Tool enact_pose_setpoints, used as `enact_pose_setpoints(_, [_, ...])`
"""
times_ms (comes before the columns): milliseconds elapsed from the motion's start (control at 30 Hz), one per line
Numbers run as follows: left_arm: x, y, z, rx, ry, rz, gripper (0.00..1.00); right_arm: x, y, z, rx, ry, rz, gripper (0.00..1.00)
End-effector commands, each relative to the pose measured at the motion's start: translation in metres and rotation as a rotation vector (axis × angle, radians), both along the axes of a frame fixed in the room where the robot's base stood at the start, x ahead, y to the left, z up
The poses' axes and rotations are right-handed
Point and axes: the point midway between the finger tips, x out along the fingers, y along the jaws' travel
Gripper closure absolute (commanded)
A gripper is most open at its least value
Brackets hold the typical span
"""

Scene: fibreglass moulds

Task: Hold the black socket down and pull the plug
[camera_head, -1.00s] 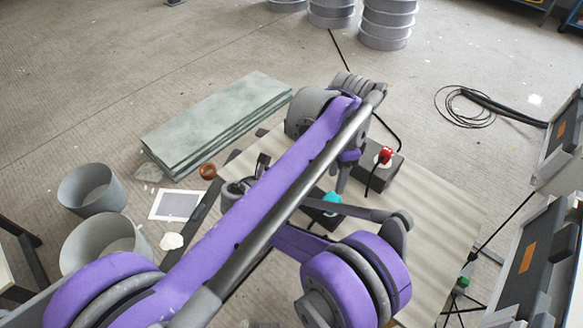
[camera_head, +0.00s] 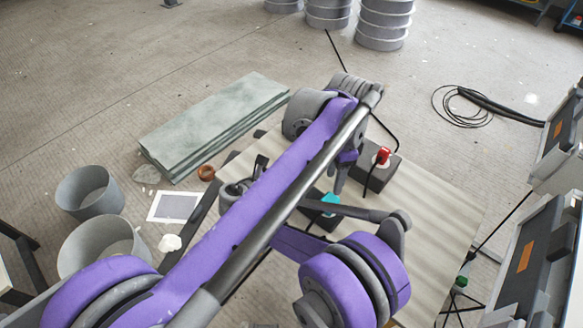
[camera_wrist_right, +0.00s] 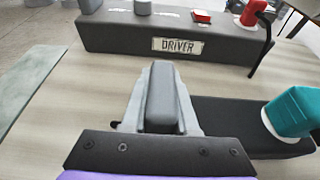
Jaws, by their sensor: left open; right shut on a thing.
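The black socket (camera_head: 322,221) is a low dark box on the pale board, with a teal plug (camera_head: 329,202) in its right part. In the right wrist view the socket (camera_wrist_right: 235,139) runs to the right, and the teal plug (camera_wrist_right: 290,116) stands tilted in it. My right gripper (camera_wrist_right: 160,72) is shut on the socket's left portion; my left arm hides it in the head view. My left gripper (camera_head: 341,184) is open and points down, just above the teal plug in the picture, apparently empty. Its fingertips are small, and their height is unclear.
A longer dark box labelled DRIVER (camera_wrist_right: 180,47) lies behind the socket, with a red plug (camera_wrist_right: 250,12) and its black cable. Grey-green slabs (camera_head: 215,120) and grey buckets (camera_head: 88,190) are to the left. Cases stand at the right. The board's right part is clear.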

Motion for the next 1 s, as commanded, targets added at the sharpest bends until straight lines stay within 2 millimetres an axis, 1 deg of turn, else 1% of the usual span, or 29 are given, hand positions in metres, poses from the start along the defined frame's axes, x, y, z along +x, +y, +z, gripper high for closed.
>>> enact_pose_setpoints(967, [0.0000,0.0000,0.0000,0.000,0.000,0.000,0.50,-0.0001,0.0002,0.0001,0.000,0.000,0.000,1.00])
enact_pose_setpoints(1000, [0.0000,0.0000,0.0000,0.000,0.000,0.000,0.50,-0.0001,0.0002,0.0001,0.000,0.000,0.000,0.65])
